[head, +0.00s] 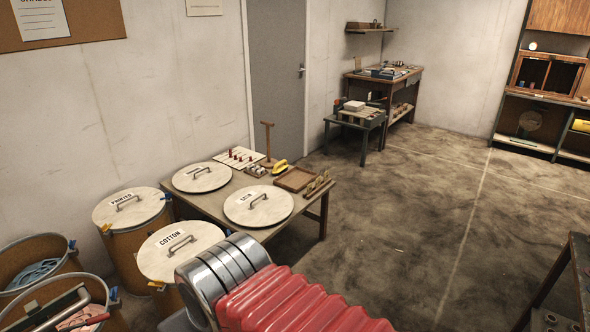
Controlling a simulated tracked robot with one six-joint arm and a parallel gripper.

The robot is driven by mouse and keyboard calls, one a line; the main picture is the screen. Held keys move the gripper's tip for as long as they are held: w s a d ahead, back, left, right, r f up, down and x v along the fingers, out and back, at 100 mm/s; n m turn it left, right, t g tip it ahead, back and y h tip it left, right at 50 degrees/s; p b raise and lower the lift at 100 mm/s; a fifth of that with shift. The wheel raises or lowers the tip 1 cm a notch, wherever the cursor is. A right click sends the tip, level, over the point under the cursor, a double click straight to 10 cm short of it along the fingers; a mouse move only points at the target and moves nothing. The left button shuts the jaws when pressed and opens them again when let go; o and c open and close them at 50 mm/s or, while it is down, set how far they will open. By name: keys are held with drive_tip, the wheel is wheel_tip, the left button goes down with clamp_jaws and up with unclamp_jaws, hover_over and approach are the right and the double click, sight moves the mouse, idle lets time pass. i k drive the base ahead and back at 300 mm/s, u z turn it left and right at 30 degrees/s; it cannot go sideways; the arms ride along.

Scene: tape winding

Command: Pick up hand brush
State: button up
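I cannot make out a hand brush for certain. A small yellow object with a dark part (280,165) lies on the wooden table (240,220) near its back edge, beside a wooden tray (295,179). It is too small to tell whether it is the brush. My arm's red ribbed sleeve and metal rings fill the bottom centre and hide part of the floor and the table's front. My gripper is not in view.
Lidded drums (133,222) and open bins (35,262) stand at the left. Round lids (258,206) lie on the table. A small table (355,119) and a workbench (384,78) stand at the back, shelving (545,90) at right. The middle floor (430,200) is clear.

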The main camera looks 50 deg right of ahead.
sight(277, 170)
drive_tip(key=z, duration=1.35)
